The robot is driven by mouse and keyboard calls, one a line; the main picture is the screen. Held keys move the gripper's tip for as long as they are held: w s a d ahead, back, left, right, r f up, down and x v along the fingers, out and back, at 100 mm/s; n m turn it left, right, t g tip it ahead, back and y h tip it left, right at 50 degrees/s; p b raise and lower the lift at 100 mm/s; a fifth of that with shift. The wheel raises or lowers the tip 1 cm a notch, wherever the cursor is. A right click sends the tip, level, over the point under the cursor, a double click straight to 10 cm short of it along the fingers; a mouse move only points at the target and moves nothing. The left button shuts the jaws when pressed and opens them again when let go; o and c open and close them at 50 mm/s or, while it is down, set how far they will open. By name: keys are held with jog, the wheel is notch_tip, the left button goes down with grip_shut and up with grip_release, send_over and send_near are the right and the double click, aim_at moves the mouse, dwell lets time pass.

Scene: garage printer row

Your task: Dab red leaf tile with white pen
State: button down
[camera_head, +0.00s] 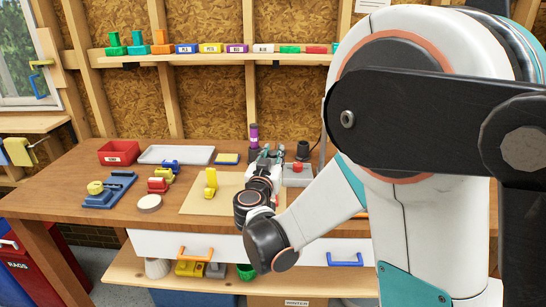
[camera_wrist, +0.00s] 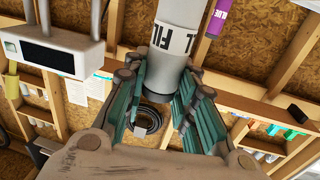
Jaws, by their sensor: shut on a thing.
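In the wrist view a white cylinder with a grey lower end and black lettering (camera_wrist: 181,22), which looks like the white pen, stands between the teal-lined fingers of my gripper (camera_wrist: 171,72). My gripper is shut on it. In the head view my gripper (camera_head: 266,157) is over the back right of the workbench, and the pen cannot be made out clearly there. I cannot clearly make out a red leaf tile. A pale block with a red round top (camera_head: 297,168) sits just right of my gripper, and I cannot tell what it is.
The wooden bench (camera_head: 60,180) carries a tan board (camera_head: 195,205) with a yellow piece (camera_head: 211,180), a red bin (camera_head: 119,152), a white tray (camera_head: 175,155) and a blue tool (camera_head: 110,190). A purple upright tube (camera_head: 253,136) stands behind my gripper.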

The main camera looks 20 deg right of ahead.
jog(key=shift+r, duration=0.15)
jog(key=shift+r+p, duration=1.8)
jog(key=shift+r, duration=0.55)
